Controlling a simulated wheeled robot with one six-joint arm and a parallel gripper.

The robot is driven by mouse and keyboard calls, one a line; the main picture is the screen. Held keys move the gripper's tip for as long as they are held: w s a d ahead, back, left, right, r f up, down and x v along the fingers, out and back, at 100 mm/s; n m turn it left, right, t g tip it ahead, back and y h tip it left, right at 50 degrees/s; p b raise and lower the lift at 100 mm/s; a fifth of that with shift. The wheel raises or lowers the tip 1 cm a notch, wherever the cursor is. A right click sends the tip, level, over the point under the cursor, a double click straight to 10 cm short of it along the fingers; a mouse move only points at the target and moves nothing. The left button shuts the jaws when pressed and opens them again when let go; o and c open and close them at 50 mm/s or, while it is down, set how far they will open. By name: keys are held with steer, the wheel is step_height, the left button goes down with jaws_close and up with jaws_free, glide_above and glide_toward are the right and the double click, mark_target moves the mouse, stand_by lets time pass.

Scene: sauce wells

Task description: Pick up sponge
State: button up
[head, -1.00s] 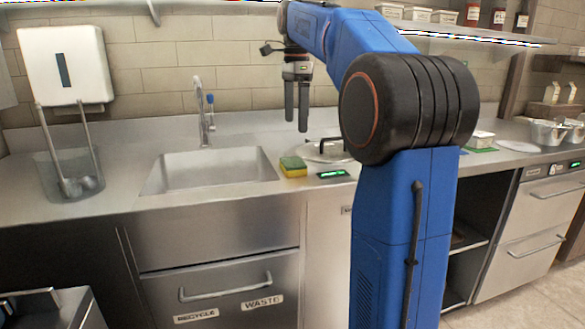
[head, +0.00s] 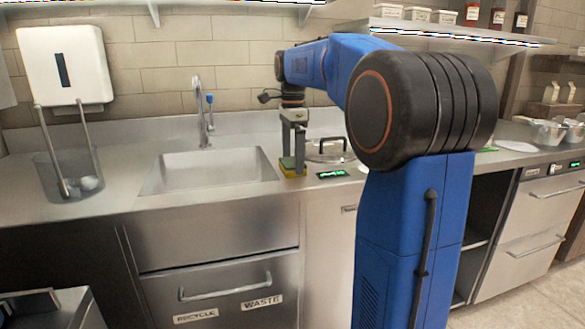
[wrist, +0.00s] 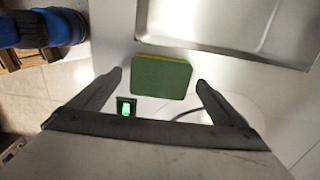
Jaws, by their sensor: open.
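The sponge (head: 287,171), green on top with a yellow layer, lies on the steel counter just right of the sink. In the head view my gripper (head: 293,169) points down at the sponge and partly hides it. In the wrist view the sponge (wrist: 161,77) shows flat with its green face toward the camera. It lies between the two fingertips of my gripper (wrist: 159,79), with a gap on each side. My gripper is open and holds nothing.
The sink (head: 208,174) is left of the sponge. A small device with a green display (head: 332,174) and a lid with a dark handle (head: 328,150) are close on the right. A faucet (head: 204,115) rises behind the sink.

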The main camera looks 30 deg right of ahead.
mark_target(292, 162)
steer(key=shift+f, duration=0.25)
steer(key=c, duration=1.1)
step_height(292, 162, up, 10)
steer(key=o, duration=0.4)
steer(key=c, duration=0.4)
steer(key=shift+o, duration=0.2)
steer(key=w+a+t, duration=0.2)
steer(key=a+t, duration=0.3)
steer(key=a, duration=1.7)
steer(key=shift+a+f+t, duration=0.2)
steer(key=shift+f+t, duration=0.1)
steer(key=shift+t, duration=0.1)
